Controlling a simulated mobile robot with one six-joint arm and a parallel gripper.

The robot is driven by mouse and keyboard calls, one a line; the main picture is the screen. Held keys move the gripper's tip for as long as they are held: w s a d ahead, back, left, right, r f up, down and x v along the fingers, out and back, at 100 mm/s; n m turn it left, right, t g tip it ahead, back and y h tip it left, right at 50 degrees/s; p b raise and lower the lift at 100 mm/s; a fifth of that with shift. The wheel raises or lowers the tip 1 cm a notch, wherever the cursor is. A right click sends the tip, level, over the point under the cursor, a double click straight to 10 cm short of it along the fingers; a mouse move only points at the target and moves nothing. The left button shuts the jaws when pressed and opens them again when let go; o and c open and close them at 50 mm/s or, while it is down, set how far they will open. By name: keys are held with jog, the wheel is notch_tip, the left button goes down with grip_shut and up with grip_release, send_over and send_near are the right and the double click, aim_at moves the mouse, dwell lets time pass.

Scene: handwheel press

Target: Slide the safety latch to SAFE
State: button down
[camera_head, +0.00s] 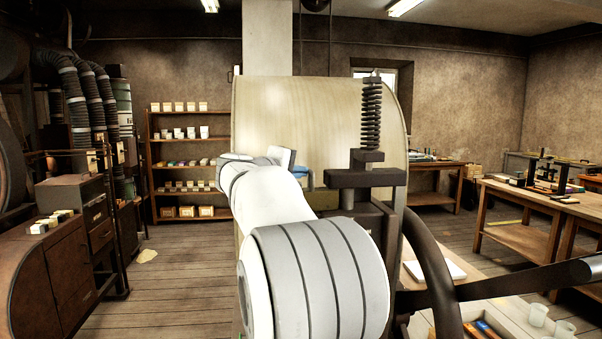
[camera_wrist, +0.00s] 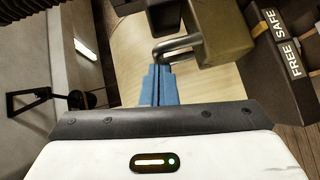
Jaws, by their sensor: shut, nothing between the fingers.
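The safety latch looks to be the brass-coloured block (camera_wrist: 222,28) with a bent steel loop (camera_wrist: 180,46), at the top of the wrist view. My gripper (camera_wrist: 157,72) has its blue fingers shut with nothing between them. The fingertips are right at the loop's left end; I cannot tell if they touch it. The label plate reading FREE (camera_wrist: 294,62) and SAFE (camera_wrist: 273,24) is on the dark press body right of the block. In the head view my arm hides most of my gripper (camera_head: 301,171), and the latch is not clear there.
The press's dark screw arm (camera_head: 366,178) and coil spring (camera_head: 372,100) stand right of my arm. A large cream panel (camera_head: 320,110) rises behind. The handwheel (camera_head: 432,270) curves at lower right, with a bar reaching right. Workbenches (camera_head: 530,196) stand farther right.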

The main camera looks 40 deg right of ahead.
jog(key=shift+r, duration=0.1)
jog(key=w+b+v, duration=0.2)
jog(key=v, duration=1)
jog(key=shift+w+a, duration=0.2)
jog(key=shift+a, duration=0.6)
jog(key=shift+r, duration=0.1)
jog(key=s+a+f+y, duration=0.5)
jog(key=s+f, duration=0.3)
jog(key=f, duration=0.4)
jog(key=s+a+f+m+g+y, duration=0.1)
jog(key=s+a+f+y, duration=0.4)
jog(key=f, duration=0.8)
jog(key=s+a+f+g+y, duration=0.1)
jog(key=s+a+f+y, duration=0.4)
jog(key=s+a+f, duration=0.4)
jog(key=s+f, duration=0.3)
jog(key=shift+s+f+m+y, duration=0.2)
jog(key=shift+m+y, duration=0.1)
jog(key=shift+m, duration=0.1)
